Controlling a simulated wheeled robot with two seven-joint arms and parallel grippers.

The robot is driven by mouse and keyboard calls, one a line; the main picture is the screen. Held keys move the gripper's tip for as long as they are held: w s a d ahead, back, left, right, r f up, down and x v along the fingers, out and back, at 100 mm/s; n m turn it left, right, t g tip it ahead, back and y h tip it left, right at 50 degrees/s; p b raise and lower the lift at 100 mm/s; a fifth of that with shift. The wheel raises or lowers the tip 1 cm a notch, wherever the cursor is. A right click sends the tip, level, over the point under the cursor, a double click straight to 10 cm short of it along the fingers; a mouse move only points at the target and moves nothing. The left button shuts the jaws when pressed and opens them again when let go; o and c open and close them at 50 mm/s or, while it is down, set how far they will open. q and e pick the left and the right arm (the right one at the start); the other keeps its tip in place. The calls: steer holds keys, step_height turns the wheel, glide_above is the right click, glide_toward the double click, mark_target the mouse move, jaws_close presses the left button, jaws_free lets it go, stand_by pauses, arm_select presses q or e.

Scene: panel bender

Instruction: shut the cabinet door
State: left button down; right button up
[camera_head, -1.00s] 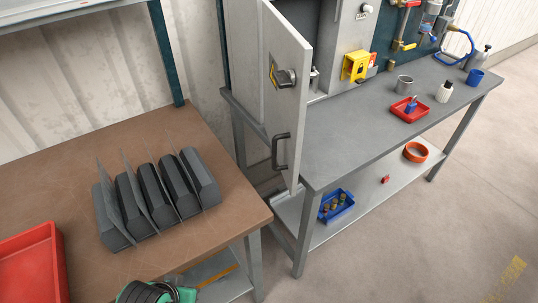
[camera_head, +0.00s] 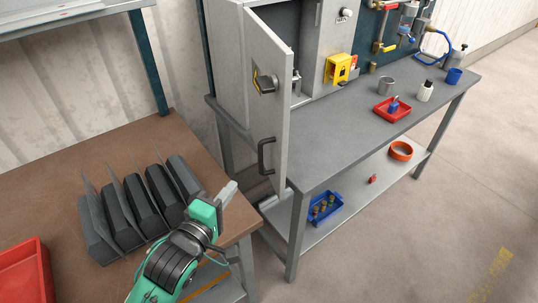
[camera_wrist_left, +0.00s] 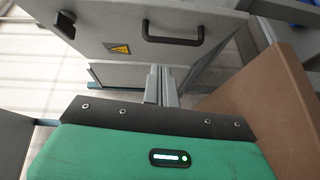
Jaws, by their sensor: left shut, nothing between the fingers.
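The grey cabinet door (camera_head: 266,120) stands open at the left end of the grey workbench, swung out toward me. It has a dark bar handle (camera_head: 265,156) low down and a latch knob (camera_head: 265,82) with a yellow label higher up. My left gripper (camera_head: 229,190) is shut and empty, over the right edge of the brown table, in front of and below the door, apart from it. In the left wrist view the door (camera_wrist_left: 115,65) and its handle (camera_wrist_left: 172,40) show beyond the fingers (camera_wrist_left: 160,85). My right gripper is not in view.
The brown table (camera_head: 150,128) holds a row of dark angled blocks (camera_head: 140,205) and a red bin (camera_head: 30,270). Open floor lies at right.

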arm_select(q)
steer(key=r, duration=0.1)
steer(key=p, duration=0.4)
glide_toward(277, 146)
steer(key=w+a, duration=0.1)
steer(key=w, duration=0.4)
steer(key=shift+d+f+n+h+p, duration=0.1)
steer(key=shift+d+n+h+p, duration=0.2)
steer(key=shift+d, duration=0.9)
steer(key=shift+w+d+f, duration=0.1)
steer(key=shift+w+d, duration=0.05)
steer(key=shift+d, duration=0.4)
